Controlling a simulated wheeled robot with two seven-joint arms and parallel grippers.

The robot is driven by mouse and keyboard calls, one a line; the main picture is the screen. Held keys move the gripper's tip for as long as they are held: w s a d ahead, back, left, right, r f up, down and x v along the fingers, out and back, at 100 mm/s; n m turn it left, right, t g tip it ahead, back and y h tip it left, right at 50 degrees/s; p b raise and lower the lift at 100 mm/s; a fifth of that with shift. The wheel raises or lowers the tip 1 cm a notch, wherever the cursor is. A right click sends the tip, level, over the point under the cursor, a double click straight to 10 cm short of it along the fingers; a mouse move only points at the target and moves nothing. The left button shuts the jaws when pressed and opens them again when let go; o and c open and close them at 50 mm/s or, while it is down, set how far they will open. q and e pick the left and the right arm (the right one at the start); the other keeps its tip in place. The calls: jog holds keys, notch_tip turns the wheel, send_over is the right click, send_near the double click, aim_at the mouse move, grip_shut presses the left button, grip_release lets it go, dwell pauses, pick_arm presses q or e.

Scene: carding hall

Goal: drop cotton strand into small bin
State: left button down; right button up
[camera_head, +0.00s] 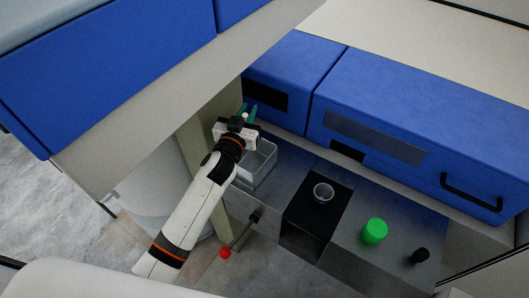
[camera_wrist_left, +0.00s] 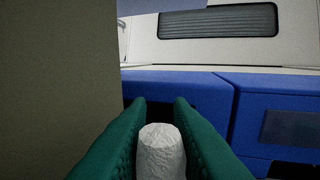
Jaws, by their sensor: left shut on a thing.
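My left gripper (camera_head: 248,109) reaches in from the left with its green fingers shut on the white cotton strand (camera_head: 245,116). In the left wrist view the strand (camera_wrist_left: 161,150) is a short, thick, crinkled white roll standing between the two green fingers (camera_wrist_left: 160,102). An open-topped grey metal box, which looks like the small bin (camera_head: 266,153), sits just below and right of the gripper. The gripper and wrist hide part of its left side. The strand is outside the bin, toward the blue machine front. My right gripper is not in view.
Blue machine panels (camera_head: 415,110) stand behind the bin. A beige post (camera_head: 197,140) is close left of my wrist. A green knob (camera_head: 374,231), a black knob (camera_head: 420,255) and a red-tipped lever (camera_head: 226,253) are nearby.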

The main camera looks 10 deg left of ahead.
pick_arm(q)
jog(key=f+b, duration=0.2)
jog(key=f, duration=0.1)
jog(key=f+b, duration=0.2)
jog(key=b, duration=0.1)
jog(key=shift+s+a+f+b, duration=0.2)
jog(key=shift+f+b, duration=0.1)
jog(key=shift+f, duration=0.1)
jog(key=c, duration=1.2)
grip_release()
